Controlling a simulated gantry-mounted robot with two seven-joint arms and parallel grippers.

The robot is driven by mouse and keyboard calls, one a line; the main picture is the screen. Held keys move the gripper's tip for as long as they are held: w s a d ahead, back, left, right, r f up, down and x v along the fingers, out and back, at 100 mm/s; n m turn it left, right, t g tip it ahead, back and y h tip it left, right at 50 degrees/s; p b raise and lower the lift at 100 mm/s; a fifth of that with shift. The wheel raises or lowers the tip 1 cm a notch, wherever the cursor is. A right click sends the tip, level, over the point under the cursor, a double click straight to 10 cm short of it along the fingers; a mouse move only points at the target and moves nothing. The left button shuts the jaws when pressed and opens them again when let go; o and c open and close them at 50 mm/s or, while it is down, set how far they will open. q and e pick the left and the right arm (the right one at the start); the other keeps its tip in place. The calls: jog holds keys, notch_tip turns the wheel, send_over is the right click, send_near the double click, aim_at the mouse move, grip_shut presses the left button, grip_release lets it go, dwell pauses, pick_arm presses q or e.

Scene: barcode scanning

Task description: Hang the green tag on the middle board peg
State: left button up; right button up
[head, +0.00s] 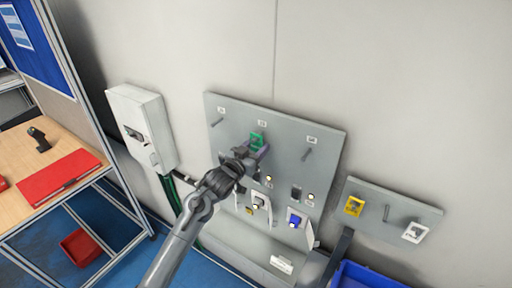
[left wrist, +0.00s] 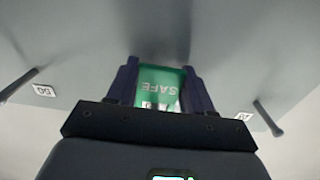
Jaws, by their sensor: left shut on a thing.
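The green tag (head: 257,140) is in front of the upper middle of the grey board (head: 285,125). In the left wrist view the tag (left wrist: 160,84) shows the word SAFE upside down. My left gripper (head: 256,150) is shut on it, with one finger on each side (left wrist: 160,88). The middle peg is hidden behind the tag and gripper, so I cannot tell whether the tag is on it. The left peg (head: 217,122) and the right peg (head: 307,154) are bare. My right gripper is not in view.
Lower on the board are a blue lock-like item (head: 295,219) and small round buttons. A smaller board (head: 398,205) at right holds a yellow tag (head: 354,206), a bare peg and a white tag (head: 415,232). A white wall box (head: 141,130) stands left; a blue bin (head: 365,277) sits below.

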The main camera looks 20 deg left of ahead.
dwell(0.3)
pick_arm(q)
jog(key=o, duration=1.1)
jog(key=shift+c, duration=0.2)
jog(key=shift+s, duration=0.1)
jog(key=shift+p+v, duration=0.9)
jog(key=shift+p, duration=0.05)
jog(key=p+v, duration=0.5)
jog(key=v, duration=0.3)
